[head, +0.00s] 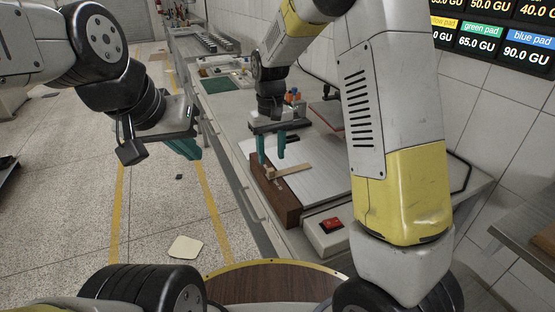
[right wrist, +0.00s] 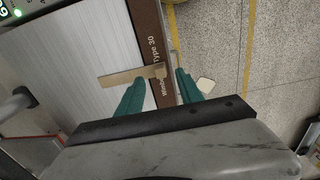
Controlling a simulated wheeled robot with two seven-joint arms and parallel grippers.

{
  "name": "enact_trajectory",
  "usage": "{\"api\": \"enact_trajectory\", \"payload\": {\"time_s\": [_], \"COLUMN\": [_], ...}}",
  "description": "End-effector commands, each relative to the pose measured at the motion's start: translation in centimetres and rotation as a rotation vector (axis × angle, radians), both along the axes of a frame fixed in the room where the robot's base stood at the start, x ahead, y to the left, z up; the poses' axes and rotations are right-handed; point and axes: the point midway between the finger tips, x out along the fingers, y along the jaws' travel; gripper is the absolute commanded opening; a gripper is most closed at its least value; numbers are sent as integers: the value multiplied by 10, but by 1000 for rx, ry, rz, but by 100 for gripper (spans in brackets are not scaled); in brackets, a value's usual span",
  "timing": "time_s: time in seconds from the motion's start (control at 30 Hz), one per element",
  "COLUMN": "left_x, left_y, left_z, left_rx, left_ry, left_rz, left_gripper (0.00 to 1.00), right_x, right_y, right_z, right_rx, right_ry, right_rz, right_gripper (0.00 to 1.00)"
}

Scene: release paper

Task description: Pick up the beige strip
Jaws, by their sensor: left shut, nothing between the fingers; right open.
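The beige strip (head: 293,169) lies across the edge of a pale flat plate (head: 322,160) and the brown block (head: 276,196) along its side. In the right wrist view the strip (right wrist: 120,77) reaches over the block's lettered face. My right gripper (head: 270,155) is open, with teal fingers pointing down. In the right wrist view its fingertips (right wrist: 160,74) appear on either side of the strip's end; I cannot tell whether they touch it. My left gripper (head: 190,150) is shut and empty, over the floor away from the bench.
A box with a red switch (head: 331,225) stands at the near end of the bench. A green mat (head: 222,84) and small coloured items (head: 292,97) are farther back. A pale square piece (head: 186,247) lies on the floor. A wall screen (head: 500,40) hangs at the right.

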Motion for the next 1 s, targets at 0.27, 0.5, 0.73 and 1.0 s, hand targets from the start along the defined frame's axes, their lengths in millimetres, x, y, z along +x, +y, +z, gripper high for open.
{"api": "enact_trajectory", "payload": {"time_s": [0.27, 0.5, 0.73, 1.0], "left_x": [0, 0, 0, 0], "left_y": [0, 0, 0, 0], "left_z": [0, 0, 0, 0], "left_rx": [0, 0, 0, 0], "left_ry": [0, 0, 0, 0], "left_rz": [0, 0, 0, 0], "left_gripper": [0, 0, 0, 0], "right_x": [8, 8, 8, 8], "right_y": [3, 3, 3, 3], "right_z": [-39, -57, -56, -56], "right_rx": [-2, 0, 0, 0], "right_ry": [3, 1, 0, 0], "right_rz": [-2, 0, -1, -1], "right_gripper": [44, 44, 32, 0]}}
